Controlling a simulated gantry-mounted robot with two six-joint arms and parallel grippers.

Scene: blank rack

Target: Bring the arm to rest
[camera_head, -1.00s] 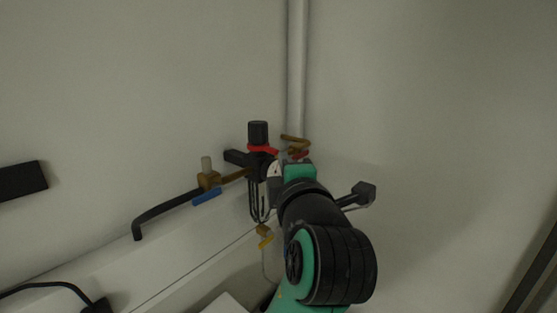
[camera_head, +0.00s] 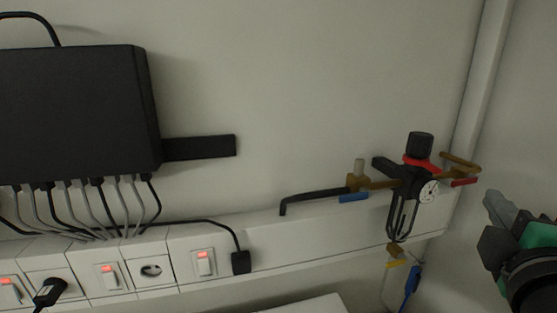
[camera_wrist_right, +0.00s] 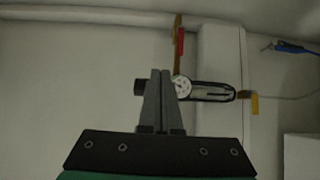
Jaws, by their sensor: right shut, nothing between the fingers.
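My right arm shows at the right edge of the head view, with its grey-fingered gripper (camera_head: 494,207) to the right of the pressure regulator (camera_head: 410,182) and apart from it. In the right wrist view the two grey fingers (camera_wrist_right: 161,76) are shut against each other with nothing between them. The regulator's round white gauge (camera_wrist_right: 182,87) shows just beyond the fingers there. My left gripper is in neither view.
A brass valve with a blue handle (camera_head: 354,198) and a red handle (camera_head: 464,182) flank the regulator. A black box (camera_head: 75,105) with several cables hangs at left above the white socket trunking (camera_head: 330,220). A vertical pipe (camera_head: 482,80) runs up the corner. The wall between is clear.

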